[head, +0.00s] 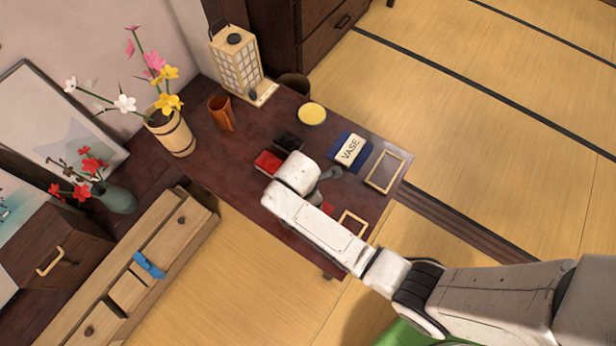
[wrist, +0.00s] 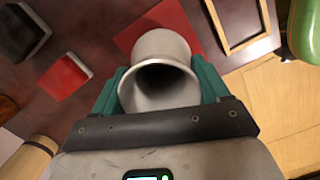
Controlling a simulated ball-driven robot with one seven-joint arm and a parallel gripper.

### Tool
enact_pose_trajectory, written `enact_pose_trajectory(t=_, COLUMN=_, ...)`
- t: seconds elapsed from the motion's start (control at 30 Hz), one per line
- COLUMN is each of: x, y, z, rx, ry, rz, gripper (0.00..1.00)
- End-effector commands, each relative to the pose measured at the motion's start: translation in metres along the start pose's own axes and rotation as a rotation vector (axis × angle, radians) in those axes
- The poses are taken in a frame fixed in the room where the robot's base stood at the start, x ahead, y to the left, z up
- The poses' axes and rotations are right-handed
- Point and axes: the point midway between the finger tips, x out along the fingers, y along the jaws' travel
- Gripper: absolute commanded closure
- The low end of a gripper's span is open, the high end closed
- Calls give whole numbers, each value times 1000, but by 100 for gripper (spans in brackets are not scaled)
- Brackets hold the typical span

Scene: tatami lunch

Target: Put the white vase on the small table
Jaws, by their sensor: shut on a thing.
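The white vase (wrist: 162,45) shows in the wrist view from above, with its round dark mouth toward the camera. My gripper (wrist: 160,84) has its two teal fingers on either side of the vase and is shut on it. Behind the vase lies a red square (wrist: 185,17) on the dark tabletop (wrist: 110,20). In the head view the dark red-brown small table (head: 225,168) fills the middle. I cannot tell whether the vase touches the tabletop.
The table bears a paper lantern (head: 237,62), an orange cup (head: 222,113), a yellow-topped round dish (head: 312,114), a blue mat with a VASE card (head: 350,149), and wooden frames (head: 385,172). A flower bucket (head: 171,134) stands left. Tatami lies open at right.

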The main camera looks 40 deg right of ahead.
Motion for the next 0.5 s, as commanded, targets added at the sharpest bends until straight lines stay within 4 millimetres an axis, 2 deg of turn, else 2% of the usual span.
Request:
enact_pose_trajectory(t=0.37, x=3, y=1, z=0, rx=0, ry=0, rz=2, gripper=100)
enact_pose_trajectory(t=0.4, x=4, y=0, z=0, rx=0, ry=0, rz=1, gripper=23)
enact_pose_trajectory(t=0.5, x=3, y=0, z=0, rx=0, ry=0, rz=1, gripper=14)
